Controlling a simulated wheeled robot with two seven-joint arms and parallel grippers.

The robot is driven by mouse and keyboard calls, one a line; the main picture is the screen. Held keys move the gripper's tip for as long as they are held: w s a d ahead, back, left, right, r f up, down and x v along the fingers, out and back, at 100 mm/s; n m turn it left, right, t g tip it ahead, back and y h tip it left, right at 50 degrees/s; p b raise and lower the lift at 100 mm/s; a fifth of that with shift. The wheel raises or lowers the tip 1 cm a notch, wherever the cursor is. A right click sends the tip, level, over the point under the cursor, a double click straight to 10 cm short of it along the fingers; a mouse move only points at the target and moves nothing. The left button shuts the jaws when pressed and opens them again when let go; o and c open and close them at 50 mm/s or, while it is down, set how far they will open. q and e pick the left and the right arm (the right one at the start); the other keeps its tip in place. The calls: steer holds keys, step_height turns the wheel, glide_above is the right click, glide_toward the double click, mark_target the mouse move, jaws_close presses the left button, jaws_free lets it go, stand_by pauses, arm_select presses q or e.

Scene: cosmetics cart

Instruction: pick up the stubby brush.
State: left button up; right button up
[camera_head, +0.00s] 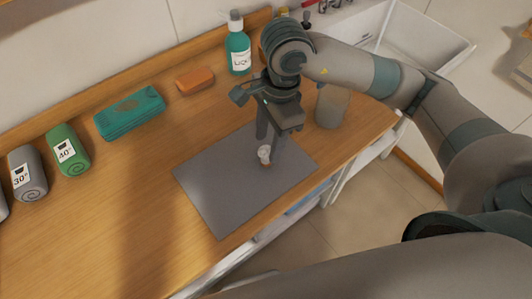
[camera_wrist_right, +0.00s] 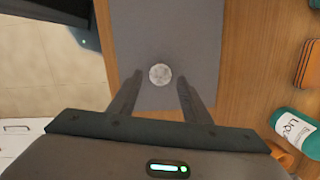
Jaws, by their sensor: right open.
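The stubby brush (camera_head: 265,155) is a small upright piece with a whitish top and a brownish lower part, on the grey mat (camera_head: 215,185). In the right wrist view its round pale top (camera_wrist_right: 160,74) shows from above, between the fingertips. My right gripper (camera_head: 269,146) is open and points down over the mat, its fingers around or just above the brush. A gap shows on both sides of the brush in the wrist view. I cannot tell the exact fingertip height. My left gripper is in neither view.
A teal liquid bottle (camera_head: 238,50), an orange block (camera_head: 195,80), a teal folded cloth (camera_head: 130,112) and rolled towels (camera_head: 67,150) line the back of the wooden top. The front of the mat is clear.

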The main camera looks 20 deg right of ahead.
mark_target(267, 150)
steer(key=shift+a+f+p, duration=0.1)
steer(key=shift+f+p, duration=0.55)
steer(key=shift+p, duration=0.05)
step_height(267, 150, down, 3)
steer(key=shift+a+r+p, duration=0.1)
steer(key=shift+a+p, duration=0.05)
steer(key=shift+p, duration=0.55)
steer(key=shift+a+f, duration=0.1)
steer(key=shift+f, duration=0.4)
steer(key=c, duration=1.1)
